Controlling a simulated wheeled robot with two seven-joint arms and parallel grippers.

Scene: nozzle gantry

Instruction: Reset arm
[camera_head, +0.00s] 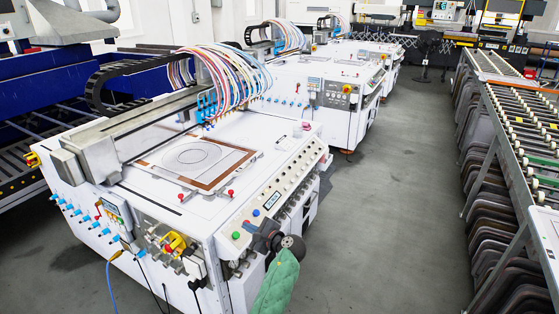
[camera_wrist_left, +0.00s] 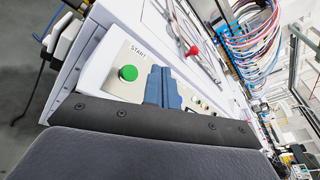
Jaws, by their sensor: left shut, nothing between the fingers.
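My left arm reaches up from the bottom of the head view in a green sleeve. Its dark gripper (camera_head: 259,232) is at the near corner of the white machine's control panel. In the left wrist view the blue fingers (camera_wrist_left: 163,86) are shut together and empty. They appear over the panel, just right of a round green button (camera_wrist_left: 128,73) labelled START. The green button also shows in the head view (camera_head: 236,235), left of the gripper. I cannot tell whether the fingers touch the panel. My right gripper is not in view.
The white machine (camera_head: 225,215) carries a gantry (camera_head: 130,135), coloured hoses (camera_head: 235,85) and a brown-framed plate (camera_head: 220,183). A roller conveyor (camera_head: 520,130) stands at right. The grey floor (camera_head: 400,210) between them is clear.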

